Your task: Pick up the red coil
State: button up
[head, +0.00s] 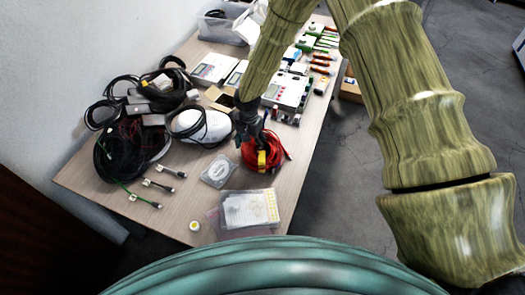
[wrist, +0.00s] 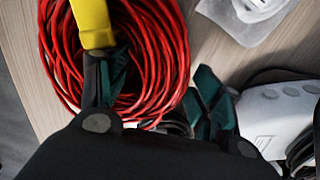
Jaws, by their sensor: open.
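The red coil (head: 275,148) lies on the wooden table near its right edge in the head view. A yellow band (head: 262,160) wraps part of it. In the wrist view the red coil (wrist: 150,45) fills the upper left, with the yellow band (wrist: 92,22) at its top left. My gripper (head: 250,135) is at the coil's left side in the head view. In the wrist view my gripper (wrist: 160,85) is open, its dark green fingers apart, with part of the coil showing between them. The left finger overlaps the coil near the yellow band; I cannot tell whether it touches.
A white device (head: 200,126) with black cable stands left of the coil. Black cable bundles (head: 125,150) cover the table's left. A clear bag (head: 217,170) and a plastic case (head: 249,209) lie in front. Instrument boxes (head: 288,90) stand behind. Bare tabletop shows at front left.

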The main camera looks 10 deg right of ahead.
jog(key=shift+c, duration=0.4)
jog(key=c, duration=1.4)
jog(key=shift+o, duration=0.2)
jog(key=shift+r, duration=0.15)
